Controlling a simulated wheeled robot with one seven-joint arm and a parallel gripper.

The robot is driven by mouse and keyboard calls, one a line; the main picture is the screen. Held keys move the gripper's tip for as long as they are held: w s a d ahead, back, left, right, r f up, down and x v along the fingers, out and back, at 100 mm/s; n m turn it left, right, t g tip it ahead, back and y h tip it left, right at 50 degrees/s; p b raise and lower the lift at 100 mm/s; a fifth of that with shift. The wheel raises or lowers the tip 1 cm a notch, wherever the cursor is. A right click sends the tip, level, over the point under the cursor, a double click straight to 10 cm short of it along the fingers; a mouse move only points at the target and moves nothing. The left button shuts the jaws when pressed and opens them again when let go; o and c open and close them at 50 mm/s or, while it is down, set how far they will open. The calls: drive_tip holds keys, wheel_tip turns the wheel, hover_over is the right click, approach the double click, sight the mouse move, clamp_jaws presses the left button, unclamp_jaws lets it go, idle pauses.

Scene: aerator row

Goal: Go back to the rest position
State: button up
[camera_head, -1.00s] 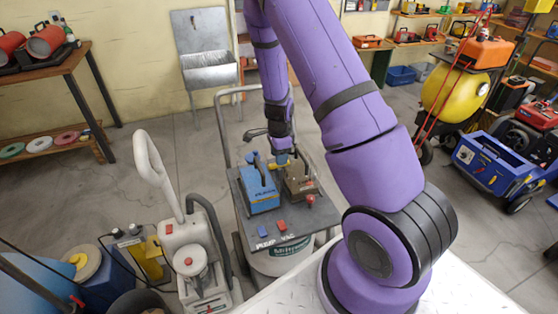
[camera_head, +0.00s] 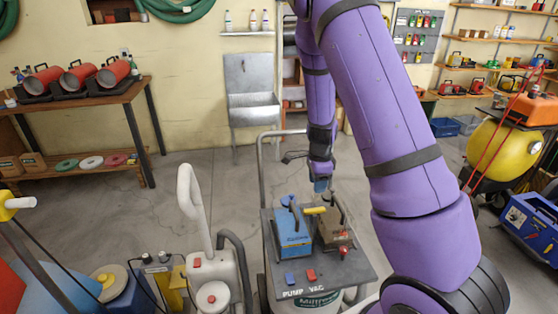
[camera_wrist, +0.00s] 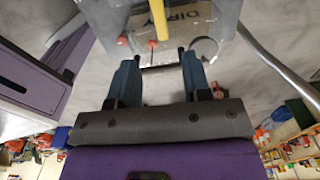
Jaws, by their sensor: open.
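My gripper (camera_head: 321,184) is at the end of the purple arm, above the back of the cart with the grey top marked PUMP and VAC (camera_head: 330,285). In the wrist view my gripper (camera_wrist: 158,75) has two blue fingers set apart with nothing between them. A blue box (camera_head: 291,232) with a blue lever stands at the left of the cart top. A brown box (camera_head: 332,230) with a yellow handle (camera_head: 315,210) stands beside it. The gripper is above and behind these boxes, and I see no contact.
A pale machine with a tall handle (camera_head: 195,210) stands left of the cart. A metal sink (camera_head: 254,110) is by the back wall. A wooden bench (camera_head: 90,105) holds red cylinders at left. A yellow tank (camera_head: 500,155) and blue cart (camera_head: 530,225) stand at right. Floor behind the cart is open.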

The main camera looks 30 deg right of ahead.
drive_tip(key=s+a+r+n+t+y, duration=0.1)
drive_tip(key=s+a+r+n, duration=0.2)
drive_tip(key=r, duration=0.4)
drive_tip(key=s+a+r+n+t, duration=0.1)
drive_tip(key=s+a+r+n, duration=0.2)
drive_tip(key=r, duration=0.4)
drive_tip(key=s+a+r+n+y, duration=0.1)
drive_tip(key=s+a+r+n, duration=0.2)
drive_tip(key=r, duration=0.4)
drive_tip(key=s+a+r+n+t+h, duration=0.1)
drive_tip(key=s+a+r+n, duration=0.1)
drive_tip(key=s+r+n, duration=0.4)
drive_tip(key=s+a+r+n+t+h, duration=0.1)
drive_tip(key=s+a+r+n+t, duration=0.1)
drive_tip(key=s+r+n, duration=0.4)
drive_tip(key=s, duration=0.5)
drive_tip(key=shift+s, duration=0.3)
